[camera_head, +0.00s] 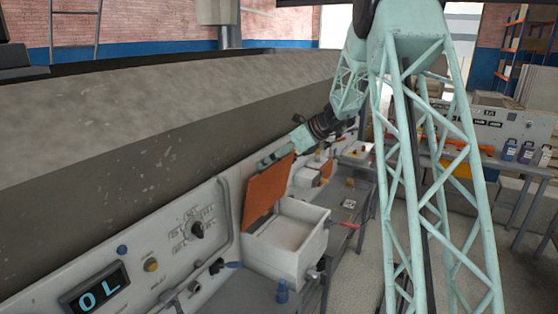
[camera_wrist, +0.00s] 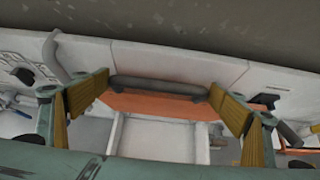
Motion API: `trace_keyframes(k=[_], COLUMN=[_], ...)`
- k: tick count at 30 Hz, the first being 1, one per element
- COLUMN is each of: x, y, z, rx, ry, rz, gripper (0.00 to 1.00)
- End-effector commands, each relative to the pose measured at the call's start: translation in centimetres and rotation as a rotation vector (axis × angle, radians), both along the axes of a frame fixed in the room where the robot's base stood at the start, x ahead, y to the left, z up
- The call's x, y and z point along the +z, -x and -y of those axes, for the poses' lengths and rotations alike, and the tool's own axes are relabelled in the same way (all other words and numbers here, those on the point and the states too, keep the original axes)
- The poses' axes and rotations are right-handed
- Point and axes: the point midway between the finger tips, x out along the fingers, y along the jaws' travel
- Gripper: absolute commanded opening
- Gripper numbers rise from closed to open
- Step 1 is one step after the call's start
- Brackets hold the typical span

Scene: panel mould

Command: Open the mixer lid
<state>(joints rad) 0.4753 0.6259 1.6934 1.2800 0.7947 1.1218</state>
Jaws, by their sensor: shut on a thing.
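The mixer (camera_head: 286,262) is a white open-topped box at the side of the large grey mould. Its orange lid (camera_head: 268,190) stands steeply raised at the box's left edge, so the inside of the box shows. In the wrist view the lid (camera_wrist: 160,104) is foreshortened, with a dark grey bar handle (camera_wrist: 158,87) along its top. My gripper (camera_head: 277,158) is at the lid's upper edge. In the wrist view its yellow-padded fingers (camera_wrist: 158,90) stand at the two ends of the handle, shut on it. The far side of the lid is hidden.
A control panel (camera_head: 165,247) with knobs and an "OL" display runs left of the mixer. The mould's sloping wall (camera_head: 110,135) rises close behind the lid.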

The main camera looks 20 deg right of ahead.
Motion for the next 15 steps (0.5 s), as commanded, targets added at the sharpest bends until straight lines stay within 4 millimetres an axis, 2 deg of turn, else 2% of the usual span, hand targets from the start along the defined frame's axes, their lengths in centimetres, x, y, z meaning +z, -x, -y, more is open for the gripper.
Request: trace_keyframes(k=[13, 14, 15], x=[0.27, 0.27, 0.25], y=[-0.36, -0.35, -0.33], z=[0.02, 0.03, 0.02], rx=[-0.005, -0.005, -0.005], ry=[0.001, 0.001, 0.001], rz=[0.003, 0.003, 0.003], gripper=[0.7, 0.91, 0.93])
